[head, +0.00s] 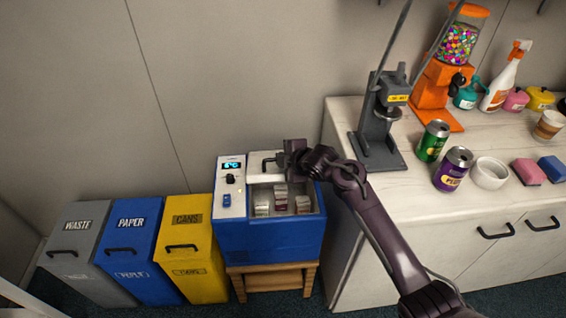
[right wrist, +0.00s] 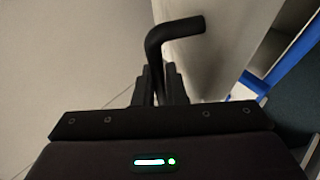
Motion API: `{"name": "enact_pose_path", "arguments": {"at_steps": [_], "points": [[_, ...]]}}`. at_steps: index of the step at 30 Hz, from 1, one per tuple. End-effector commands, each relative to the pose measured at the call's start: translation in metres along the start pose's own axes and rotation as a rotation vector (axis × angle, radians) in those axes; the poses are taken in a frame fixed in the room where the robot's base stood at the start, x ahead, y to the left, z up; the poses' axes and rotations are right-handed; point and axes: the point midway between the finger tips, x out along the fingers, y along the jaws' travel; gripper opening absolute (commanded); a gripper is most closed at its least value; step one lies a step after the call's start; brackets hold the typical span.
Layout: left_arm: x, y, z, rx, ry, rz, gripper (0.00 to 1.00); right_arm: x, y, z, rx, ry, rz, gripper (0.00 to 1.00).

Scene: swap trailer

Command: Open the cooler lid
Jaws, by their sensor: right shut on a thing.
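The blue cooler (head: 268,243) stands on a small wooden stand, with a white control panel on its left side. Its white lid (head: 256,169) is raised at the back, and several pale packages (head: 281,197) show in the open compartment. My right gripper (head: 284,160) is at the lid's right part and hides some of it. It is shut on the black lid handle (head: 268,163). In the right wrist view the bent black handle (right wrist: 172,32) rises from between the fingers (right wrist: 160,88). My left gripper is not in view.
Grey, blue and yellow bins (head: 190,235) stand left of the cooler. A white counter (head: 345,150) stands close on its right, holding a grey press (head: 383,125), cans, a bowl and a candy dispenser (head: 440,85). A wall is behind.

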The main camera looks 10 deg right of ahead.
Motion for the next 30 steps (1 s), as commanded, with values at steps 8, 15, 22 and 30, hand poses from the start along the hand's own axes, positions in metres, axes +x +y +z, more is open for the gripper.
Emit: {"name": "enact_pose_path", "arguments": {"at_steps": [8,15,22,30], "points": [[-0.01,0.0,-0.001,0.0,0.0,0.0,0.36,0.002,0.026,0.0,-0.002,0.0,0.008,0.0],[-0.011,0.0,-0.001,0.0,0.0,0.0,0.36,0.003,0.03,0.0,-0.002,0.001,0.008,0.0],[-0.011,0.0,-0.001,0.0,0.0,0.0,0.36,0.003,0.03,0.0,-0.002,0.002,0.009,0.0],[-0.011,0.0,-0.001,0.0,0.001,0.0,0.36,0.003,0.03,0.0,-0.002,0.002,0.008,0.2]]}}
